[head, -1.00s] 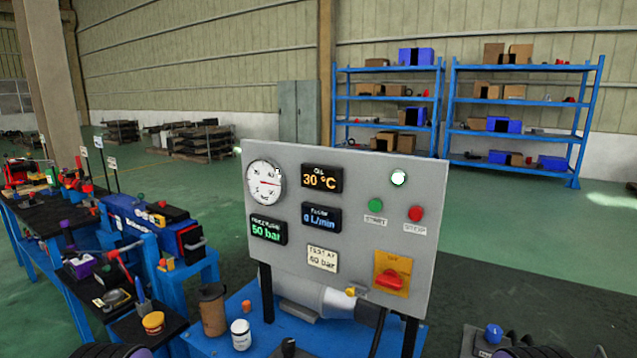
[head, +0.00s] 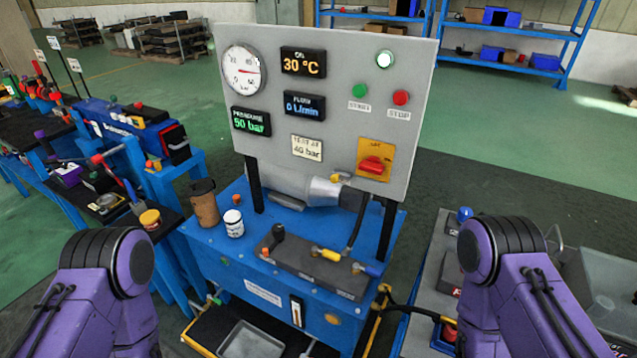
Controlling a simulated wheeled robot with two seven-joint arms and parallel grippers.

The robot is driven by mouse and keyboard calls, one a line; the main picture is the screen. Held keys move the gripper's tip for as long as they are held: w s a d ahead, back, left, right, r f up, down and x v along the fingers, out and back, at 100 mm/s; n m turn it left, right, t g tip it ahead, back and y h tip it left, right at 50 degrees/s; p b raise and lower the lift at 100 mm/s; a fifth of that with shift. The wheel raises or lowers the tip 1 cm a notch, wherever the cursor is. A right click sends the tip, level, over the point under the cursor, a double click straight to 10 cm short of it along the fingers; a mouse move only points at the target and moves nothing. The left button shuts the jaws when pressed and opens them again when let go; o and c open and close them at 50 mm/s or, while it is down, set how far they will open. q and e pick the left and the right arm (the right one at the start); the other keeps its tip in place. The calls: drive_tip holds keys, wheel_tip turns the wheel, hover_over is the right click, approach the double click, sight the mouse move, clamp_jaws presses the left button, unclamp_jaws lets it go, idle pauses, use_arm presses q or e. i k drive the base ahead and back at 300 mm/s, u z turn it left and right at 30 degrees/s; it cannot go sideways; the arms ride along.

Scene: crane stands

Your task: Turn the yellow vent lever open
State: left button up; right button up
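A small yellow lever (head: 327,254) lies on top of the grey valve block (head: 312,268) on the blue bench unit (head: 215,255). It appears to lie flat along the block; its exact setting is too small to tell. A blue-handled fitting (head: 368,270) sits to its right, and a black-knobbed lever (head: 277,233) stands at the block's left end. Another yellow piece (head: 336,177) shows by the motor under the panel, and yellow parts with a hose (head: 384,290) show at the unit's right side. My purple arms come in at both lower corners. Both grippers are out of view.
The grey panel (head: 270,130) above the block reads 50 bar, 0 L/min and 30 °C. A red knob on a yellow plate (head: 388,148) is at its lower right. A brown cup (head: 204,205) and white jar (head: 233,223) stand left of the block.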

sight(326, 253)
drive_tip(key=z, duration=2.5)
drive_tip(key=k, duration=1.15)
drive_tip(key=u, duration=1)
drive_tip(key=i, duration=0.95)
